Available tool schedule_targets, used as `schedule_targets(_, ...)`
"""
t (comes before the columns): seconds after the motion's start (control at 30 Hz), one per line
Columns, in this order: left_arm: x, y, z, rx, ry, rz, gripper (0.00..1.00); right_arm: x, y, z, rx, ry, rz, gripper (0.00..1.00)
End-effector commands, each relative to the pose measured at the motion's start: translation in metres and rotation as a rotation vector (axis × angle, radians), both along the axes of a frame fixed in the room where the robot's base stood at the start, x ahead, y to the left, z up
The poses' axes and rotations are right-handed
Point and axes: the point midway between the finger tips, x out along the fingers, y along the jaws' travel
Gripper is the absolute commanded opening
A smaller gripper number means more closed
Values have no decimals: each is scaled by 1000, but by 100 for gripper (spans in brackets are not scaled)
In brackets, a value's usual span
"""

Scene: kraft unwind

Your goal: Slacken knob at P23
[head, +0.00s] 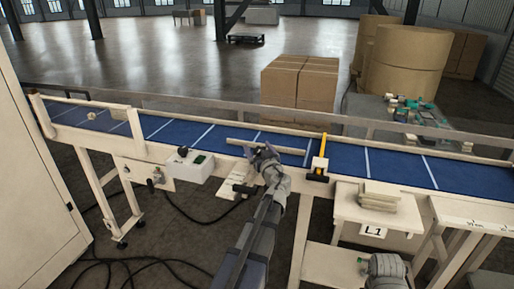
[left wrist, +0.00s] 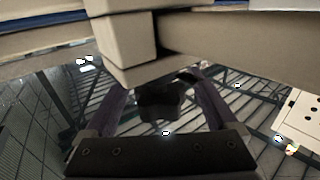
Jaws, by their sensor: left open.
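A black lobed knob (left wrist: 163,103) sits under a beige block (left wrist: 130,75) on the conveyor frame in the left wrist view. My left gripper (left wrist: 160,82) is open, with one dark purple finger on each side of the knob. I cannot tell whether either finger touches it. In the head view my left gripper (head: 264,155) is at the near side rail of the blue conveyor (head: 330,155), below a short beige guide bar (head: 268,146). The knob is hidden there. No P23 label is readable. Part of my right arm shows at the lower right, but its gripper is not discernible.
A control box (head: 194,165) with a black button is left of my gripper on the conveyor's near side. A yellow-and-black post (head: 320,160) stands close on its right. A shelf marked L1 (head: 350,212) juts out further right. Cables lie on the floor below.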

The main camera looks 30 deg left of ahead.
Motion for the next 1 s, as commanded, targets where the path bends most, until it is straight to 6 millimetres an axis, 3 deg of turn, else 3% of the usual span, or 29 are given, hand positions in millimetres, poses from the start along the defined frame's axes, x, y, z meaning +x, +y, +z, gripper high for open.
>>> schedule_targets(0.37, 7, 8, 0, 0, 0, 0, 89, 0, 0, 0, 0, 0, 0, 50)
schedule_targets(1.0, 7, 8, 0, 0, 0, 0, 17, 0, 0, 0, 0, 0, 0, 50)
